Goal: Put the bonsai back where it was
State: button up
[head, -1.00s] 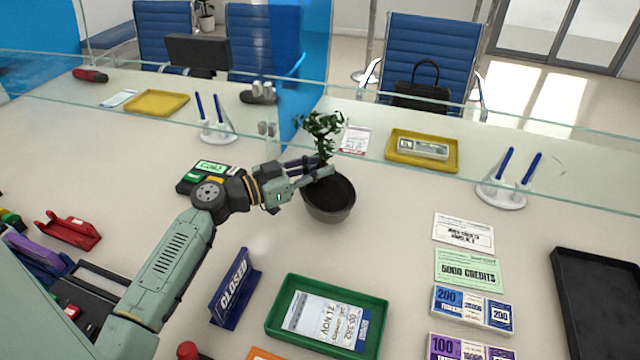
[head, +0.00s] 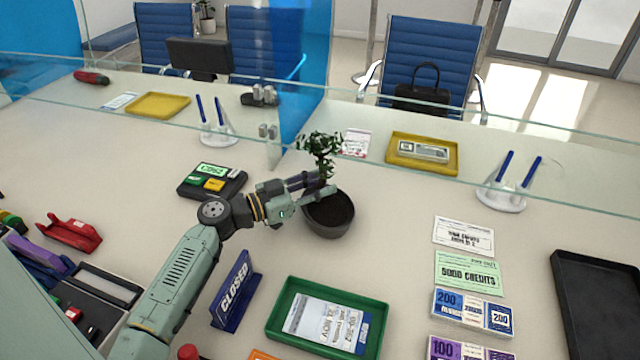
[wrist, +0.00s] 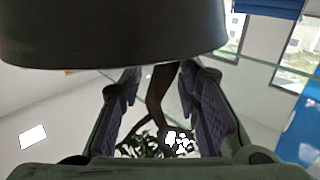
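The bonsai has green leaves (head: 321,146), a thin trunk and a dark grey pot (head: 329,219). It is upright over the middle of the counter, in front of the glass divider. My gripper (head: 326,184) reaches in from the left, just above the pot rim, with its fingers on either side of the trunk and shut on it. In the wrist view the brown trunk (wrist: 157,95) shows between the dark finger pads, with the pot (wrist: 110,30) across the top and leaves below. I cannot tell whether the pot's base touches the counter.
A keypad device (head: 212,182) is left of the pot. A green tray (head: 272,318) and a blue CLOSED sign (head: 235,291) are nearer. A pen stand (head: 500,195) and notes (head: 468,272) lie right.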

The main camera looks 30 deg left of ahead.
jog(key=shift+r, duration=0.1)
jog(key=b+v, duration=0.2)
jog(key=v, duration=0.5)
jog(key=shift+s+a, duration=0.15)
jog(key=shift+s, duration=0.05)
